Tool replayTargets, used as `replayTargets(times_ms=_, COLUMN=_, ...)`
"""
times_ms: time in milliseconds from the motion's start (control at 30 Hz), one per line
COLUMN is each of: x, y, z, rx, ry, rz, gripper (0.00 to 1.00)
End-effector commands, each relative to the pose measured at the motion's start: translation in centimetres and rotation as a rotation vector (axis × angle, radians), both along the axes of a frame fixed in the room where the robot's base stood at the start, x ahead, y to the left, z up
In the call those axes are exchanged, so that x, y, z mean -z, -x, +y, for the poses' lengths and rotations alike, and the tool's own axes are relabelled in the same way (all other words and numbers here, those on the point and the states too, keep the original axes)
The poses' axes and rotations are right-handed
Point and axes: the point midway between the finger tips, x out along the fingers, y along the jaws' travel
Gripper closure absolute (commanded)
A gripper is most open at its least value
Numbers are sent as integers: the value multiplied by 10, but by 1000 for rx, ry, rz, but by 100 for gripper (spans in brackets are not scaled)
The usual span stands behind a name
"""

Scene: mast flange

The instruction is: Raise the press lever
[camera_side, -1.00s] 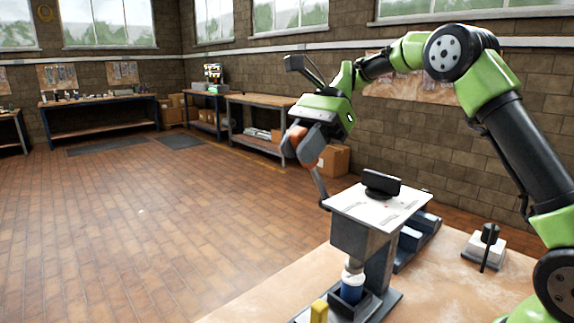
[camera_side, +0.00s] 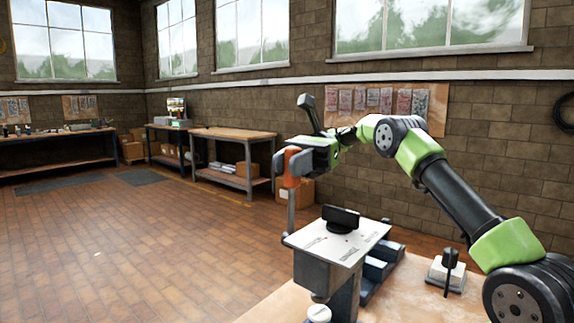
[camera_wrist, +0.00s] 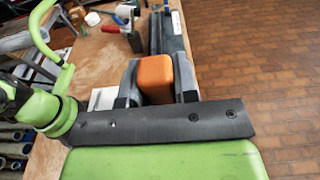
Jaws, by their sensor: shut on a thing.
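The press (camera_side: 335,243) stands on the bench in the side view, with a pale printed plate on top and a grey column under it. Its lever is a grey rod (camera_side: 291,212) at the press's left side, nearly upright, with an orange grip (camera_side: 293,178) at its upper end. My gripper (camera_side: 291,160) is shut on the orange grip, above the level of the plate. In the wrist view the orange grip (camera_wrist: 155,78) sits between both fingers of my gripper (camera_wrist: 156,88). The lever's pivot is not clearly visible.
A black block (camera_side: 341,217) stands on the press plate. Blue-grey parts (camera_side: 378,262) lie behind the press, and a small white box with a black upright (camera_side: 448,270) is to its right. Brown floor is open at left.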

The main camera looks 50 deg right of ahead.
Motion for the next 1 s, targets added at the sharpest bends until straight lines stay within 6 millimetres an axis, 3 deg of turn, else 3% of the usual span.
replayTargets(times_ms=400, x=1, y=0, z=0, rx=-1, ry=-6, rz=0, gripper=100)
replayTargets(times_ms=433, x=1, y=0, z=0, rx=-1, ry=-7, rz=0, gripper=66)
replayTargets(times_ms=500, x=1, y=0, z=0, rx=-1, ry=-6, rz=0, gripper=50)
replayTargets(times_ms=533, x=1, y=0, z=0, rx=-1, ry=-6, rz=0, gripper=47)
replayTargets(times_ms=1000, x=0, y=0, z=6, rx=-2, ry=35, rz=-2, gripper=47)
